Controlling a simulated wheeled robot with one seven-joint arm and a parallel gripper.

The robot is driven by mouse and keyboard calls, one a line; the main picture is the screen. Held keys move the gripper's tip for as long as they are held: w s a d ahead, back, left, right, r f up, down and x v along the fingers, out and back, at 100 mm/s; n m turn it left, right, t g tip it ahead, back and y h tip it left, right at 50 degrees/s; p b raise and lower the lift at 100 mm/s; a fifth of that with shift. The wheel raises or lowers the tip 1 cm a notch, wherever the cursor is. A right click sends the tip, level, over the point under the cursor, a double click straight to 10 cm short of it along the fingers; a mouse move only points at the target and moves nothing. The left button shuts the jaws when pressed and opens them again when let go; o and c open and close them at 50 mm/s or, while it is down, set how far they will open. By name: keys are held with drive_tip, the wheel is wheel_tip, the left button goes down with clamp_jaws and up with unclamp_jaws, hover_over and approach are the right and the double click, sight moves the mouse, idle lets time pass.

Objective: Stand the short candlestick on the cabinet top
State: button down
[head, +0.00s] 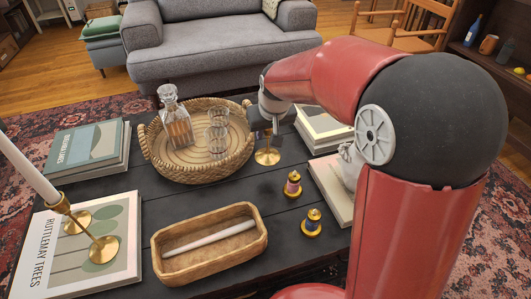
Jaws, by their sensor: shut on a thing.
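My gripper (268,130) is over the dark coffee table, just right of the round wicker tray. It is shut on a brass candlestick (267,156). The round base and part of the stem show below the fingers; its top is hidden by the gripper. The base looks at or just above the table; I cannot tell if it touches. Another brass candlestick (103,249) with a tall white candle stands on the book at the left, with a second brass round (77,222) beside it. A dark wood cabinet (470,58) shows at the right edge; its top is not clearly in view.
The wicker tray (148,150) holds a decanter (174,120) and glasses. A wooden box (190,272) holds a white candle. Books (88,150) lie around the table. A grey sofa (210,50) stands behind.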

sight(267, 152)
drive_tip(key=shift+f, duration=4)
drive_tip(key=shift+f+b, duration=0.2)
drive_tip(key=shift+b, duration=0.1)
drive_tip(key=c, duration=1.1)
unclamp_jaws()
drive_tip(key=shift+r, duration=0.15)
